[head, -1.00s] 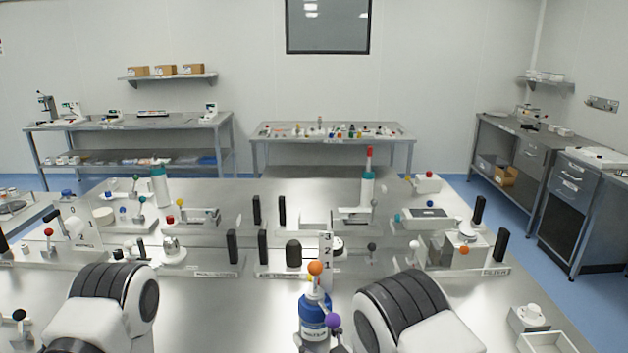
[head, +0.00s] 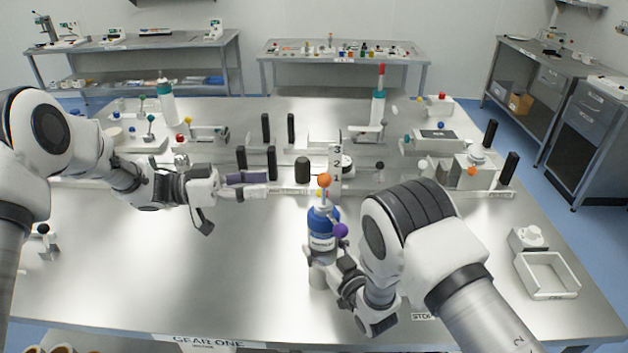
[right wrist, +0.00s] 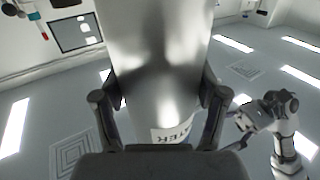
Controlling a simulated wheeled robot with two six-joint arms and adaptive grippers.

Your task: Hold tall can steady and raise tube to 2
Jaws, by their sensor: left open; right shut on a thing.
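The tall can (head: 322,243) stands upright at the middle of the table, blue on top with a white label and a pale lower part. A thin tube (head: 325,196) with an orange ball on top rises from it, and a purple ball (head: 341,230) sits at its right side. A white scale (head: 336,165) marked 3, 2, 1 stands behind. My right gripper (head: 335,277) is shut on the can's lower part; the right wrist view shows the pale can wall (right wrist: 160,70) between its fingers. My left gripper (head: 232,203) is open and empty, left of the can.
Fixtures with dark posts (head: 272,162) and coloured balls line the table behind the can. A white open tray (head: 547,275) lies at the right. The table front between my left arm and the can is clear.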

